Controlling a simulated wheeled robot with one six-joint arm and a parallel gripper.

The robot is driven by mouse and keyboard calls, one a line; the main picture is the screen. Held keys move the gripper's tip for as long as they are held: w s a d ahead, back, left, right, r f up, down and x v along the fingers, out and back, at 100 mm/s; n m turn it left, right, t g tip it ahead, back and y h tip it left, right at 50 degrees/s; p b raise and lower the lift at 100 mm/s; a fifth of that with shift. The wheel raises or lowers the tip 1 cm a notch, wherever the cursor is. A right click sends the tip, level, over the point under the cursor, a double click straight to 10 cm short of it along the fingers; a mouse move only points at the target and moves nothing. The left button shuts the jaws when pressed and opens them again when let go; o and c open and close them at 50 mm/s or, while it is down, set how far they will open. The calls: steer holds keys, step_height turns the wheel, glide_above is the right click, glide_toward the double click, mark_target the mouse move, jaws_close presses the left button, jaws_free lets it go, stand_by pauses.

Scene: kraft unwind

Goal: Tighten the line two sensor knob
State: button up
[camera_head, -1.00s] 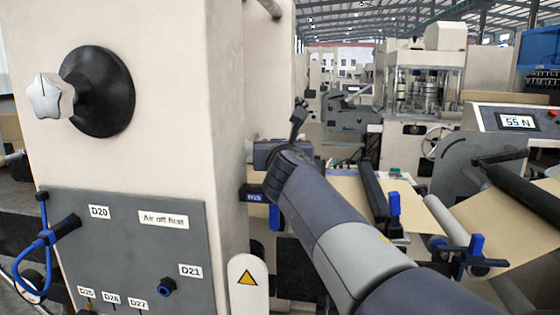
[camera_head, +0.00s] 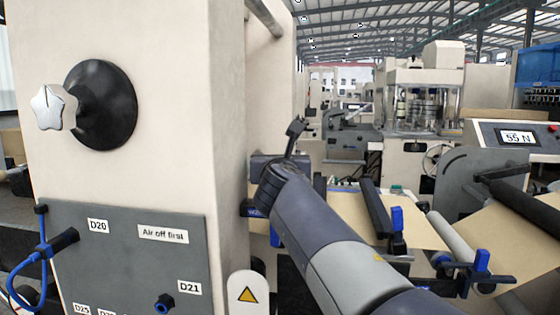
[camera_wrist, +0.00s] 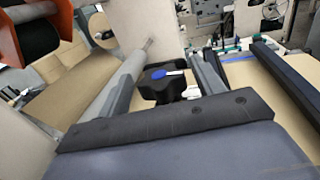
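A black lobed knob with a blue cap and a white mark (camera_wrist: 160,78) shows in the wrist view, just beyond the dark padded edge of my gripper. The grey fingers of my gripper (camera_wrist: 167,62) stand on either side of it and look open, with no clear contact. No label for line two is readable. A separate silver star knob (camera_head: 53,107) on a black disc (camera_head: 103,105) is on the cream column at left.
The cream column (camera_head: 215,120) stands close left of my arm, with a grey panel (camera_head: 130,255) marked D20, D21 and "Air off first". Rollers (camera_head: 375,205), kraft web (camera_head: 425,235) and blue-handled clamps (camera_head: 480,262) lie to the right. A display (camera_head: 515,137) reads 55 N.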

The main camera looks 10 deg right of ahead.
steer(key=shift+s, duration=0.1)
steer(key=v, duration=1)
steer(key=shift+s, duration=0.3)
steer(key=shift+o, duration=0.3)
steer(key=shift+a, duration=0.1)
